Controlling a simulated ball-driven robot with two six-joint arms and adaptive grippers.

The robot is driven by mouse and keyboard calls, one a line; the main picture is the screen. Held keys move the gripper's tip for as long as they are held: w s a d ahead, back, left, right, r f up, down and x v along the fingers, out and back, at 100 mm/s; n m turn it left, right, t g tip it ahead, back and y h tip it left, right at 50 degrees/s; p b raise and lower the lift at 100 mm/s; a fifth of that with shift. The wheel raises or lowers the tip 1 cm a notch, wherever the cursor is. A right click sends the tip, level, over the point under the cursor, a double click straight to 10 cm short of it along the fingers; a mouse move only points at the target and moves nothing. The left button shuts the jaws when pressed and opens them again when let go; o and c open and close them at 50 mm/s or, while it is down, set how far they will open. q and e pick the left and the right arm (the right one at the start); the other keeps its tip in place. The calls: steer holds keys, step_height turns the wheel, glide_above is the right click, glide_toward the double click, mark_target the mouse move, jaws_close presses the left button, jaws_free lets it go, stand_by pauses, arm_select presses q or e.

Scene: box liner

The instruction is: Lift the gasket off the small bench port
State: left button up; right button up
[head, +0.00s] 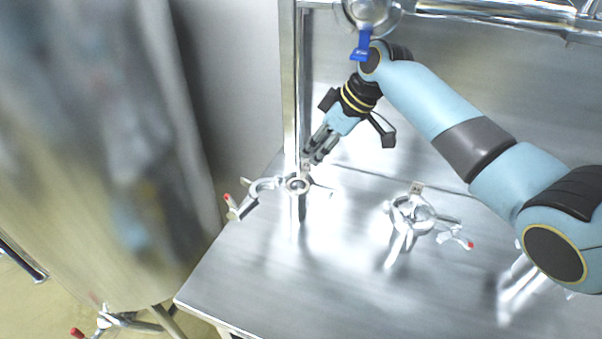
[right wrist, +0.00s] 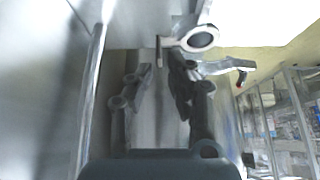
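The small bench port (head: 293,192) stands near the bench's left side, with a pale ring, seemingly the gasket (head: 298,185), on its top. A small upright tab rises from the ring's far side. In the right wrist view the ring (right wrist: 201,38) has a dark centre, and its thin tab (right wrist: 158,50) lies ahead of the gap between my fingers. My right gripper (head: 312,158) points down at the tab, close to it. Its fingers are apart with nothing between them (right wrist: 156,82). Whether a fingertip touches the tab cannot be told. My left gripper is not in view.
An open clamp (head: 240,205) with a red-tipped handle lies beside the small port. A larger port (head: 413,212) with its own clamp and tab stands to the right. A large steel vessel (head: 90,200) fills the left. The front bench is clear.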

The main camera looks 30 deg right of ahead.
mark_target(306, 166)
steer(key=x, duration=0.4)
steer(key=shift+w, duration=0.1)
jaws_close()
